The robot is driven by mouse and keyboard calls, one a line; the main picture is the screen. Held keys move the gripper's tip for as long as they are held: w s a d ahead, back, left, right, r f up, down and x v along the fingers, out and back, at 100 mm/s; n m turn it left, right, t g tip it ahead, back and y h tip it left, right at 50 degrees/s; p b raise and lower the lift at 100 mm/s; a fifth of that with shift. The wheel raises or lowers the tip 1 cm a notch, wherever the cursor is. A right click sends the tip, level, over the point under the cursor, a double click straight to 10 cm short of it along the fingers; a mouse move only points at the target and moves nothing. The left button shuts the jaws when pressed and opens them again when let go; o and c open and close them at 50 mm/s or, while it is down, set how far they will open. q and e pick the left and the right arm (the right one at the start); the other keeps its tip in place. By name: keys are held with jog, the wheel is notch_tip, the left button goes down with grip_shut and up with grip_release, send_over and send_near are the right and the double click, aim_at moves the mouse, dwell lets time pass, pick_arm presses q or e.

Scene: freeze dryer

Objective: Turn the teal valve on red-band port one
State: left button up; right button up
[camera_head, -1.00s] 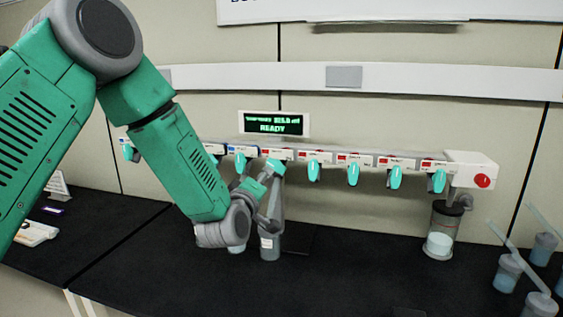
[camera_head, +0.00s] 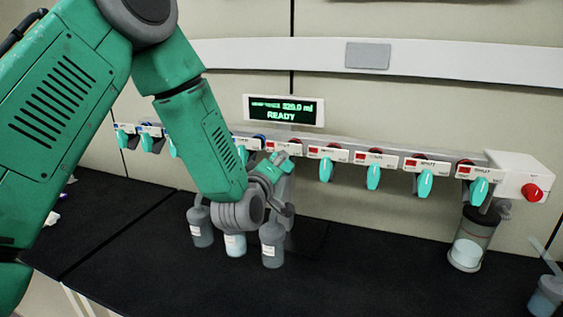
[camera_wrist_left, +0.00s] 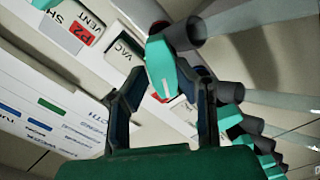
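A row of teal valves hangs below labelled ports on a grey manifold. Several ports in the head view have red bands, including the leftmost red-banded port (camera_head: 284,146). My left gripper (camera_head: 276,172) is at the teal valve (camera_head: 284,161) below that port, partly hiding it. In the left wrist view, my left gripper (camera_wrist_left: 165,78) is open, with one finger on each side of a teal valve (camera_wrist_left: 159,68). Contact is not clear. A red "P2" label (camera_wrist_left: 83,34) shows at the upper left; the number by the valve is hidden. My right gripper is not in view.
Grey bottles, including one at the front right (camera_head: 271,246), stand on the black bench below my left wrist. A display (camera_head: 284,110) reads READY.

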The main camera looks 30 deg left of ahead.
pick_arm(q)
jog(key=shift+w, duration=0.1)
grip_shut()
jog(key=shift+a, duration=0.25)
jog(key=shift+d+r+m, duration=0.1)
jog(key=shift+m, duration=0.2)
jog(key=m+b, duration=0.1)
jog(key=m, duration=0.4)
jog(key=shift+w+r+b, duration=0.1)
jog(key=shift+w+b, duration=0.05)
jog(key=shift+b, duration=0.25)
jog(key=m+b, duration=0.1)
jog(key=m, duration=0.5)
jog(key=shift+d, duration=0.1)
jog(key=shift+r, duration=0.1)
